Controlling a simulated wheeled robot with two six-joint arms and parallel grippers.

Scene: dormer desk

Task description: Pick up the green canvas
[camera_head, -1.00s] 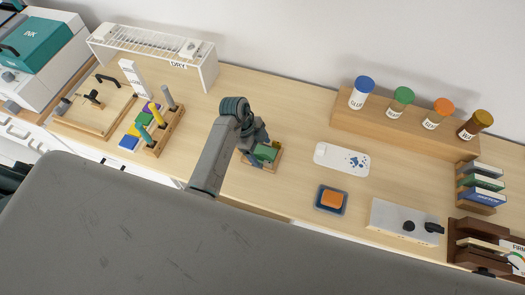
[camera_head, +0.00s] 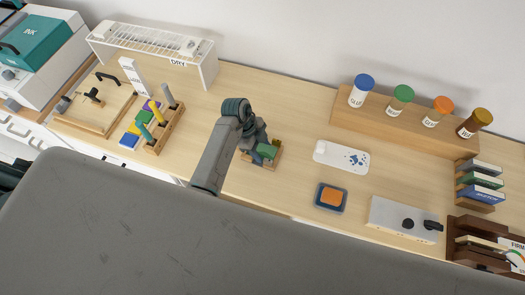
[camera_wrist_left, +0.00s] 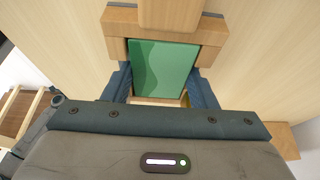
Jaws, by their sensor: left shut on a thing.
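My right gripper is not in view.
A white tray with blue spots (camera_head: 341,157) and a blue dish with an orange block (camera_head: 331,197) lie to the right. A jar shelf (camera_head: 400,131) stands behind. A wooden tool rack (camera_head: 168,130) and drying rack (camera_head: 150,42) stand left. Bare desk surrounds the stand.

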